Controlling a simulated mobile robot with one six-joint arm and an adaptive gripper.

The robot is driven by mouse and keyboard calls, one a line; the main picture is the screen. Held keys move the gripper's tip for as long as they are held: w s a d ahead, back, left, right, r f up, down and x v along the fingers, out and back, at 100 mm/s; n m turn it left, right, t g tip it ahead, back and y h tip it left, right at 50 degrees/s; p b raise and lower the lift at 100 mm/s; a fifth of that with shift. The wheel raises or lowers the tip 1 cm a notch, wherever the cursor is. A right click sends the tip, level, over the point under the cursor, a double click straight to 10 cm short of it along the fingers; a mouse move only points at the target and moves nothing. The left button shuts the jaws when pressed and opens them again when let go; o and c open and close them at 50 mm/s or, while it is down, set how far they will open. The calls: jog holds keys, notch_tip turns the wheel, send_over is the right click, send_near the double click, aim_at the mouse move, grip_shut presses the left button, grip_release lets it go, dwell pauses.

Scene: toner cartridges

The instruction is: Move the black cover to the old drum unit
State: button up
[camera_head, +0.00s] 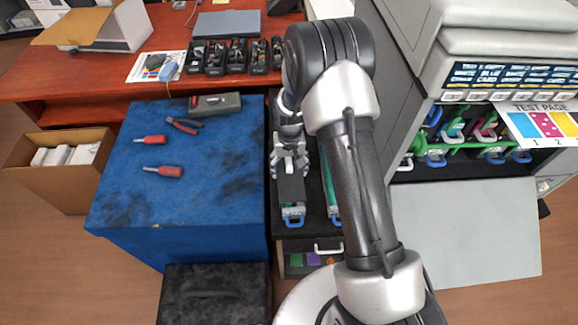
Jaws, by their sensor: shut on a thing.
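My gripper (290,158) points down over the narrow dark cabinet top, between the blue-covered table and the printer. It is shut on the black cover (291,188), a flat dark panel. I cannot tell whether the cover touches the unit. A second unit with a green side (328,185) lies to its right, mostly hidden behind my arm. The picture does not show clearly which unit is the old one.
The blue-covered table (200,210) at left holds red screwdrivers (163,170), pliers (185,125) and a grey case (215,104). The open printer (480,135) stands at right, its front flap (470,235) lowered. Several black bins (236,56) stand on the red desk (60,75).

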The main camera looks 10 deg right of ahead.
jog(key=shift+f, duration=0.35)
jog(key=o, duration=1.1)
notch_tip(320, 180, up, 12)
jog(key=shift+r, duration=0.1)
